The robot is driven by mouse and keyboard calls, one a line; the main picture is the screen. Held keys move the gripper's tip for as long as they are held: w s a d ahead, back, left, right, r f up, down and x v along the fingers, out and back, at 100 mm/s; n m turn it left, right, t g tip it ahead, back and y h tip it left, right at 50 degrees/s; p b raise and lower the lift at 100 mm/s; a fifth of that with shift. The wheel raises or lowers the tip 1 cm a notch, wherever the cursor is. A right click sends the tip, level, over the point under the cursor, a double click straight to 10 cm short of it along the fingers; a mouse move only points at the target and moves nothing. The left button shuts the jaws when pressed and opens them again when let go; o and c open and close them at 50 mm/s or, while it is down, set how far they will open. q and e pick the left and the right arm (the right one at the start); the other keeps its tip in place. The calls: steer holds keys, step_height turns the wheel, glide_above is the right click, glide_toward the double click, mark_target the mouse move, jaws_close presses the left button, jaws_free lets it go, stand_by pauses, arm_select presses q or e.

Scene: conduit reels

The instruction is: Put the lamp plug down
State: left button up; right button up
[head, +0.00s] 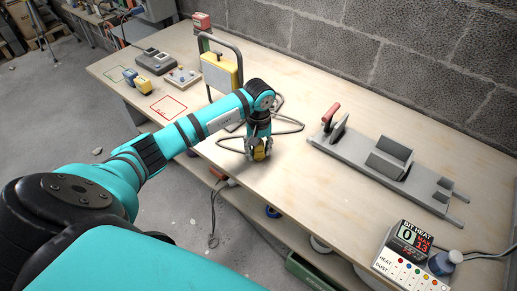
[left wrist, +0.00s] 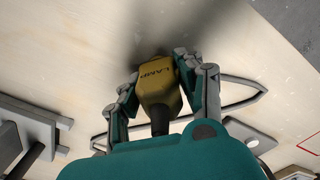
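The lamp plug (left wrist: 160,92) is yellow with a LAMP label and sits between the fingers of my left gripper (left wrist: 158,82), which press on its sides. In the head view my left gripper (head: 259,152) points down over the middle of the workbench, with the yellow plug (head: 260,154) low between its fingers. The plug is close to the bench top; whether it touches is hard to tell. A dark cable (head: 228,148) loops over the bench around it. The work lamp (head: 218,74), yellow in a dark frame, stands behind my arm. My right gripper is not in view.
A red-outlined square (head: 168,107) and a green-outlined one (head: 115,73) mark the bench at left, near a blue block (head: 130,75) and a yellow block (head: 143,87). A grey fixture (head: 385,165) lies at right, with a display panel (head: 408,250) in front. Bench between is clear.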

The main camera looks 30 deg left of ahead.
arm_select(q)
steer(key=o, duration=0.4)
steer(key=shift+r+p, duration=0.65)
steer(key=shift+p, duration=0.1)
steer(key=shift+r, duration=0.35)
step_height(320, 180, up, 10)
steer(key=b, duration=0.2)
steer(key=shift+b, duration=0.3)
steer(key=shift+r, duration=0.55)
